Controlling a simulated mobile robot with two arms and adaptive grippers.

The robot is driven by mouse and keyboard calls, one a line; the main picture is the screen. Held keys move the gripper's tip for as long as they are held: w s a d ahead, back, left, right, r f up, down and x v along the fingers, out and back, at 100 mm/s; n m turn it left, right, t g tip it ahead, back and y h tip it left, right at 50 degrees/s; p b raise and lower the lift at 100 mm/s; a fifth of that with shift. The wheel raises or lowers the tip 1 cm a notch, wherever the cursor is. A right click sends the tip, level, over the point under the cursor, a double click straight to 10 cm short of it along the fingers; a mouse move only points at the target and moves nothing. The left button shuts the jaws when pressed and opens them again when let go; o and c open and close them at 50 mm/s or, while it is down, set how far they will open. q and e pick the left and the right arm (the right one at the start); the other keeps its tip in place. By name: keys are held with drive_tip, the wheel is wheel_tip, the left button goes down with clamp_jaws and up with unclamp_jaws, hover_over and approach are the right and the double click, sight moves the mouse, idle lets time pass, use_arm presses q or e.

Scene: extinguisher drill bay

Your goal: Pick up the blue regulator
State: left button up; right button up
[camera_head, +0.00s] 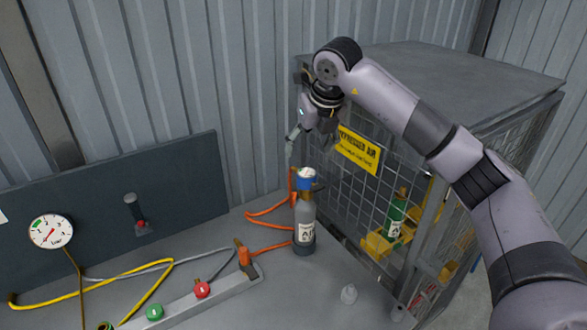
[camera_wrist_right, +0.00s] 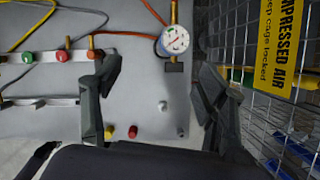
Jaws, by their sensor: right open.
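The blue regulator (camera_head: 307,178) sits on top of a grey air cylinder (camera_head: 304,222) that stands upright on the bench beside the cage. In the right wrist view, a round white dial with a blue edge on the regulator (camera_wrist_right: 174,41) shows beyond the fingers. My right gripper (camera_head: 309,143) is open and empty, above the regulator and apart from it. In the right wrist view its two fingers (camera_wrist_right: 157,85) are spread wide, with the regulator ahead of the gap between them. My left gripper is in neither view.
A wire mesh cage (camera_head: 440,185) with a yellow sign (camera_head: 358,150) stands close on the right. An orange hose (camera_head: 265,213) runs left of the cylinder. A manifold rail (camera_head: 185,302) with red and green knobs lies at front left. A pressure gauge (camera_head: 51,231) is at far left.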

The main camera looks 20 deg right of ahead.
drive_tip(key=d, duration=0.2)
drive_tip(key=p, duration=0.4)
approach(308, 174)
drive_tip(key=f, duration=0.1)
drive_tip(key=a+f, duration=0.1)
drive_tip(key=shift+f+h, duration=0.3)
drive_tip(key=x, duration=0.3)
drive_tip(key=shift+w+f+p, duration=0.1)
drive_tip(key=shift+w+p, duration=0.3)
drive_tip(key=shift+w+f, duration=0.2)
drive_tip(key=shift+f, duration=0.4)
drive_tip(key=shift+d+f+p, duration=0.1)
drive_tip(key=shift+p, duration=0.25)
drive_tip(key=p+x, duration=0.3)
drive_tip(key=x, duration=0.1)
drive_tip(key=shift+w+d+f, duration=0.1)
drive_tip(key=shift+w+d, duration=0.05)
drive_tip(key=shift+w, duration=0.15)
drive_tip(key=shift+f, duration=0.25)
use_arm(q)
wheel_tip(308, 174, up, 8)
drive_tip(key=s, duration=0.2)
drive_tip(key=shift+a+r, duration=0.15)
